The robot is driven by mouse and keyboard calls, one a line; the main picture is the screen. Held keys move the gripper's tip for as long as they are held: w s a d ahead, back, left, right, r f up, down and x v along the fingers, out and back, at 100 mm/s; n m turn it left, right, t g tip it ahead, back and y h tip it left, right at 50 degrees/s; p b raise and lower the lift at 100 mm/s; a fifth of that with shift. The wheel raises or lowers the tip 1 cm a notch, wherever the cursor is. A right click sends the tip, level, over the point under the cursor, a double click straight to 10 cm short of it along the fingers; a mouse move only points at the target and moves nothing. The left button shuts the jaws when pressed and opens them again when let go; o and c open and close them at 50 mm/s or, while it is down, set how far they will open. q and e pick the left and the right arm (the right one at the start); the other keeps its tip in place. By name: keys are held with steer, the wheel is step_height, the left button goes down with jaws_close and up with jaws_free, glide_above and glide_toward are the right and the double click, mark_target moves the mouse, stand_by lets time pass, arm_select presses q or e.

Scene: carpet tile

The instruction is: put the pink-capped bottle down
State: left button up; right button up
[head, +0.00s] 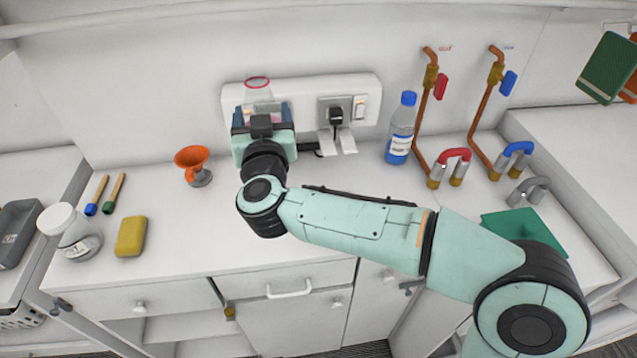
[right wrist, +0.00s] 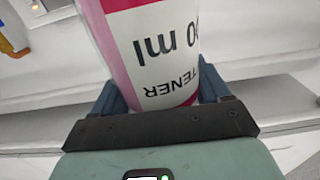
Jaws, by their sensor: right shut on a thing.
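The pink-capped bottle (head: 259,96) is in my right gripper (head: 262,112), in front of the wall panel at the back of the white counter (head: 330,240). In the head view only its upper part and pink ring-like top show; the gripper hides the rest. In the right wrist view the bottle (right wrist: 150,50) has a pink body and a white label with dark print, and sits between the two blue fingers of the gripper (right wrist: 160,100). Whether its base touches anything cannot be seen. My left gripper is not in view.
A blue-capped bottle (head: 402,128) and pipes with taps (head: 453,158) stand right of the wall panel (head: 300,92). An orange funnel (head: 192,160), yellow sponge (head: 131,236), two brushes (head: 115,192) and white-lidded jar (head: 70,232) lie left. The counter between funnel and sponge is bare.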

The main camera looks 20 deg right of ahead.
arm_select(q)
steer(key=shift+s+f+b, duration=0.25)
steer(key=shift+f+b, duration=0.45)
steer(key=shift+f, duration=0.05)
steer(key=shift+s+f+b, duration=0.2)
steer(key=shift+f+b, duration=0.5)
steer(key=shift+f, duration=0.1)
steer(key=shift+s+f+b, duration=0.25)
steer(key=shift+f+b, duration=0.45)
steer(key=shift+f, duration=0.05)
arm_select(e)
step_height(320, 180, down, 20)
steer(key=shift+r, duration=0.2)
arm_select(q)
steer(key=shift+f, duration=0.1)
arm_select(e)
steer(key=shift+w+f, duration=0.1)
steer(key=o, duration=1.4)
steer(key=shift+f, duration=0.1)
steer(key=shift+o, duration=0.2)
arm_select(q)
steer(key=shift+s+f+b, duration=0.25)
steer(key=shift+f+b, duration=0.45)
steer(key=shift+b, duration=0.1)
arm_select(e)
steer(key=v, duration=1.2)
